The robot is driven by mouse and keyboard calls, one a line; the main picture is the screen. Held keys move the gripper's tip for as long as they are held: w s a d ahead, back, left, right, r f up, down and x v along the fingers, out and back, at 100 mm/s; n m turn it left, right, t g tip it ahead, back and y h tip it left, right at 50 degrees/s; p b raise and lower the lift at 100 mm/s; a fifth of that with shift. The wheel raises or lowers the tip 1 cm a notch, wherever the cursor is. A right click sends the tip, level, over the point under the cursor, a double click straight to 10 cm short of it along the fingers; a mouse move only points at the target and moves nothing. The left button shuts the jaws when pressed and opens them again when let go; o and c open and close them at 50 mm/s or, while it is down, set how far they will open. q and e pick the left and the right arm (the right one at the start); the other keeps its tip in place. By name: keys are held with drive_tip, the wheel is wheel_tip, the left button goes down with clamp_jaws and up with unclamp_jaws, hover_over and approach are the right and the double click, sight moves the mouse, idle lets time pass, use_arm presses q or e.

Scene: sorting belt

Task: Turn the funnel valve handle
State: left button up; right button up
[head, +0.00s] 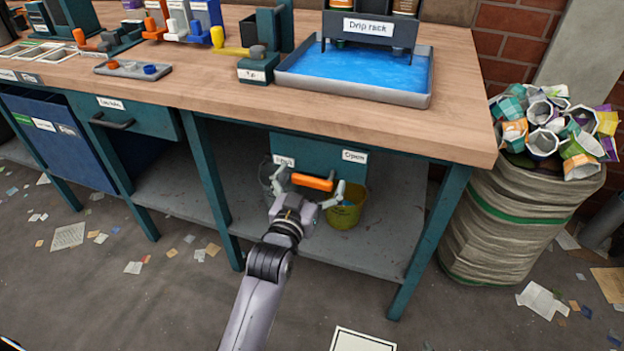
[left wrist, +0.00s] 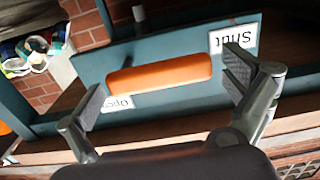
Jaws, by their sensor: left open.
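An orange bar handle (head: 312,182) lies level in front of a teal panel under the table. In the left wrist view the orange handle (left wrist: 160,73) lies in front of the teal panel (left wrist: 185,46), near a "Shut" label (left wrist: 233,38) and a partly covered "Open" label (left wrist: 117,103). My left gripper (head: 311,188) is open, with one finger towards each end of the handle. In the left wrist view, my left gripper (left wrist: 164,88) has the handle between its spread fingers; I see no clear contact. My right gripper is not in view.
A yellow bucket (head: 345,215) and a grey bucket (head: 266,172) stand on the lower shelf (head: 190,196) behind the gripper. Table legs flank this space. A cup-filled bag (head: 500,220) stands at the right. Paper scraps litter the floor.

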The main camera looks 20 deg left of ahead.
use_arm(q)
drive_tip(key=shift+c, duration=0.6)
drive_tip(key=c, duration=1.6)
